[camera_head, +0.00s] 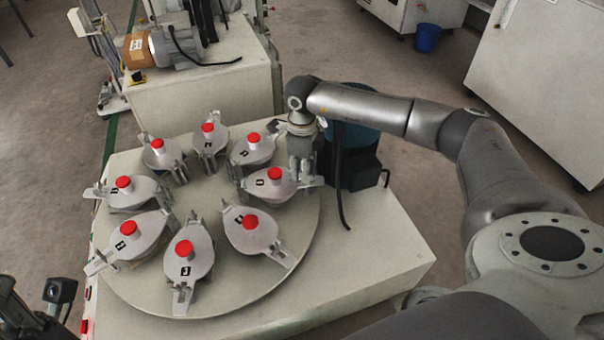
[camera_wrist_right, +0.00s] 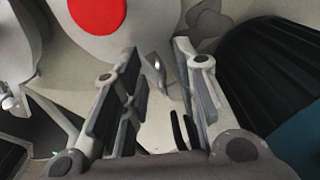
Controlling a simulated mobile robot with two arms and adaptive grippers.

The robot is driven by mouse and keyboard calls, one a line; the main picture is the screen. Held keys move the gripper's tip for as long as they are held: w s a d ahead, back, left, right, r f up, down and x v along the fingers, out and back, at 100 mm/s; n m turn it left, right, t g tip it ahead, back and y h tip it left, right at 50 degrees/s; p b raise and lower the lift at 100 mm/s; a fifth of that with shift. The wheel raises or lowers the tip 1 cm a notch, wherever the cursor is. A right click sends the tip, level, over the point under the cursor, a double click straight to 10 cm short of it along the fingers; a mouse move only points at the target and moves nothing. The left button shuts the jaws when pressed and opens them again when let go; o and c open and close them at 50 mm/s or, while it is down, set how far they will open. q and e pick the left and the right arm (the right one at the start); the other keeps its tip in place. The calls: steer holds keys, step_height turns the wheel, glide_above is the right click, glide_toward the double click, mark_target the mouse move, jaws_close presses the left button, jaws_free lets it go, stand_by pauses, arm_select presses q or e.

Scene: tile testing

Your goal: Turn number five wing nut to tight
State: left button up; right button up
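A round turntable (camera_head: 215,235) carries several grey clamp stations with red caps and small black labels. The labels are too small to read, so I cannot tell which is number five. My right gripper (camera_head: 302,178) points down at the outer end of the station at the turntable's right side, whose red cap (camera_head: 275,173) shows. In the right wrist view my right gripper (camera_wrist_right: 153,55) is open, its two fingers apart. A small shiny metal piece, seemingly the wing nut (camera_wrist_right: 157,68), shows between the fingers, with no clear contact. Dark parts at the lower left may be my left gripper (camera_head: 40,305).
A dark motor-like unit (camera_head: 355,165) with a black cable stands just right of my right gripper. Neighbouring stations sit close on the turntable. The bench top (camera_head: 375,245) at the right is bare. Another bench with machinery (camera_head: 200,95) stands behind.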

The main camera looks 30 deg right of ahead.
steer(key=shift+f, duration=0.3)
jaws_close()
